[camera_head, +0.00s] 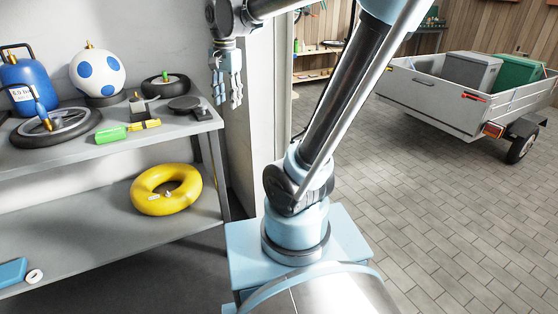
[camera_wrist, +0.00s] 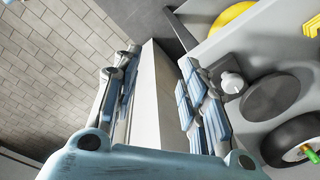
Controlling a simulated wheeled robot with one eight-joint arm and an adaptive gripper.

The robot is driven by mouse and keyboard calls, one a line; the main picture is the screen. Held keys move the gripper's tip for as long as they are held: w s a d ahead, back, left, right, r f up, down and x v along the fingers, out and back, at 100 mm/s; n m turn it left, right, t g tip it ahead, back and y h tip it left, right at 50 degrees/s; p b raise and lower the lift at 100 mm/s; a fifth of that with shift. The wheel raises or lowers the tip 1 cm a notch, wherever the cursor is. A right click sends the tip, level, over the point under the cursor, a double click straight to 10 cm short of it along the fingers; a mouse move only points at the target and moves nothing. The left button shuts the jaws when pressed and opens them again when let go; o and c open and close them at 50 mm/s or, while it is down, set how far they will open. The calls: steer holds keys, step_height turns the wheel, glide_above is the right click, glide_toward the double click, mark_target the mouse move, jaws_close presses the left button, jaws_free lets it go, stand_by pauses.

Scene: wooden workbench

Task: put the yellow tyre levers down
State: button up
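The yellow tyre levers (camera_head: 144,125) lie on the upper grey shelf near its front edge, beside a green cylinder (camera_head: 110,135). In the wrist view, a yellow piece that looks like the levers (camera_wrist: 313,26) is cut off at the top right edge. My gripper (camera_head: 228,98) hangs to the right of the shelf's right end, apart from the levers. In the wrist view my gripper (camera_wrist: 158,70) has its two fingers spread, with nothing between them; a pale post shows behind the gap.
The upper shelf (camera_head: 60,155) also holds a blue tank (camera_head: 27,85), a spotted ball (camera_head: 97,72), a wheel (camera_head: 55,127) and a dark round disc (camera_head: 186,104). A yellow ring (camera_head: 166,190) lies on the lower shelf. A pale post (camera_head: 262,100) stands right of my gripper.

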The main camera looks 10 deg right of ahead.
steer(key=s+d+f+n+t, duration=0.1)
steer(key=s+d+f+n, duration=0.7)
steer(key=s+d+f, duration=0.5)
step_height(320, 180, down, 3)
steer(key=s, duration=0.2)
steer(key=shift+s+d+f, duration=0.15)
steer(key=shift+s+f, duration=0.05)
steer(key=shift+s, duration=0.1)
stand_by(0.4)
